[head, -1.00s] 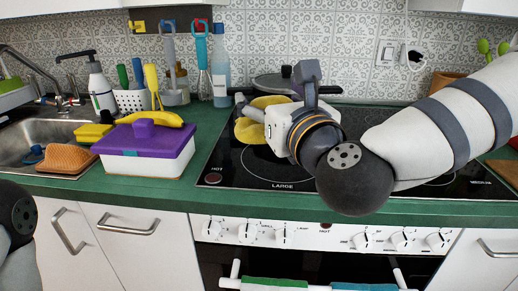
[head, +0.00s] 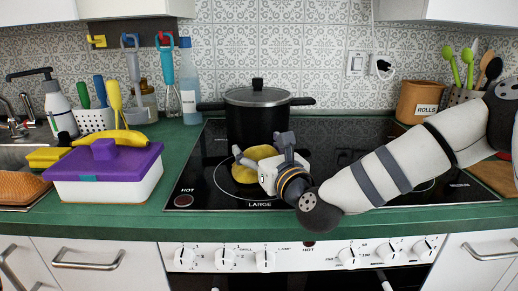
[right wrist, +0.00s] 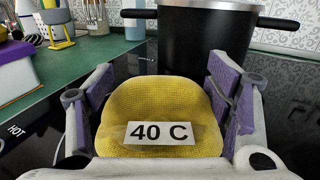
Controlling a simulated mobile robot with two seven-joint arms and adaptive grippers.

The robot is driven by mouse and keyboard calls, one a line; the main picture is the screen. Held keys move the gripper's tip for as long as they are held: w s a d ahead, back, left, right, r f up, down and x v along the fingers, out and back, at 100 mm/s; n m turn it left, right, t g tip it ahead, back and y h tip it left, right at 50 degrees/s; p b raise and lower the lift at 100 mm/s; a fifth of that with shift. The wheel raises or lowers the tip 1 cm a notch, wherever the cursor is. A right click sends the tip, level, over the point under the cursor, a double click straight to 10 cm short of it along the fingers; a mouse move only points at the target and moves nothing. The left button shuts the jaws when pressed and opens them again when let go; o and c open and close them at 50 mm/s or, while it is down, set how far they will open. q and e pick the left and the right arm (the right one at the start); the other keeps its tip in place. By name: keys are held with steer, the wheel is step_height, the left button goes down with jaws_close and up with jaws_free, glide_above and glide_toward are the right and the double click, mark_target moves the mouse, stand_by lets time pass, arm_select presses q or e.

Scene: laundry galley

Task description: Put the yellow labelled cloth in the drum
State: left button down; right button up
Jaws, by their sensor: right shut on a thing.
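The yellow cloth (head: 246,172) is a rounded, textured piece above the black hob. In the right wrist view the cloth (right wrist: 155,105) carries a white label (right wrist: 159,132) reading "40 C". My right gripper (head: 263,154) is shut on it, with one purple-padded finger at each side in the right wrist view (right wrist: 158,100). In the head view the gripper body hides part of the cloth. I cannot tell whether the cloth touches the hob. No drum shows in either view. My left gripper is not in view.
A black lidded pot (head: 258,117) stands close behind the cloth. A ROLLS pot (head: 418,101) stands back right. Oven knobs (head: 225,258) line the front.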

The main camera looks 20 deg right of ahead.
steer(key=shift+f, duration=0.25)
steer(key=o, duration=1.5)
steer(key=shift+o, duration=0.2)
steer(key=shift+r, duration=0.1)
